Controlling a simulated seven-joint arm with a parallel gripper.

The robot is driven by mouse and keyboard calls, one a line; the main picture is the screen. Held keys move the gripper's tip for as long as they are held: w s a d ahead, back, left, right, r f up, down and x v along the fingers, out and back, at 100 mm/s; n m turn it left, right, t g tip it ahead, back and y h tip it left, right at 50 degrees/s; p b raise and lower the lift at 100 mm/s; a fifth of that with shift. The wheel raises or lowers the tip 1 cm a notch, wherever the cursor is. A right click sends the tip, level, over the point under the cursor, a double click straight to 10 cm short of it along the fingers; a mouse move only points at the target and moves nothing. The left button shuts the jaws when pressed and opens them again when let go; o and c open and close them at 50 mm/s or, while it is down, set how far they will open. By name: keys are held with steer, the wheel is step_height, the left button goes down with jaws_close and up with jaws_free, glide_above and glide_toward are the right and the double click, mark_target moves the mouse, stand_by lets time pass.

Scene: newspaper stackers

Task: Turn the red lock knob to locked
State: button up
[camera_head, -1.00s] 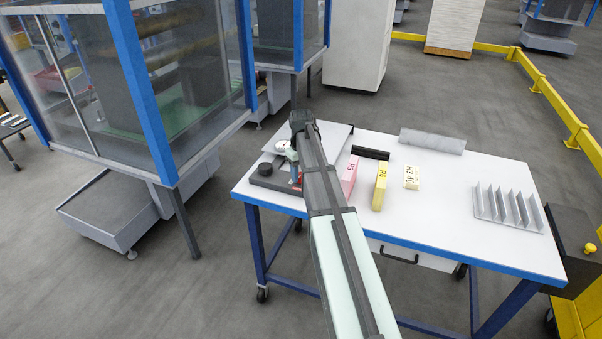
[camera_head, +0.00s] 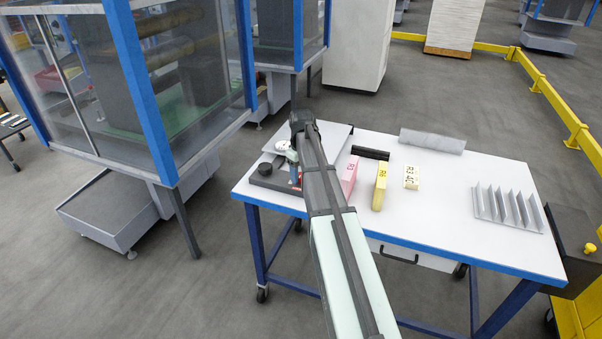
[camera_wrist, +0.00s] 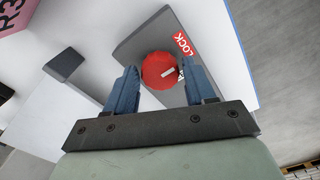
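The round red lock knob (camera_wrist: 154,73) shows in the wrist view on a grey block (camera_wrist: 136,43). A short white mark on it points right, toward a partly hidden red label. A red label reading LOCK (camera_wrist: 183,44) lies up and right of it. My gripper (camera_wrist: 160,72) has its blue fingers spread, one on each side of the knob. The gaps look very small, and I cannot tell whether either finger touches. In the head view my arm largely hides the knob, at the table's left end.
A white round gauge (camera_head: 283,146) stands close to my gripper.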

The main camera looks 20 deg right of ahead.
mark_target(301, 175)
steer(key=shift+o, duration=1.3)
step_height(301, 175, up, 14)
steer(key=shift+f, duration=0.1)
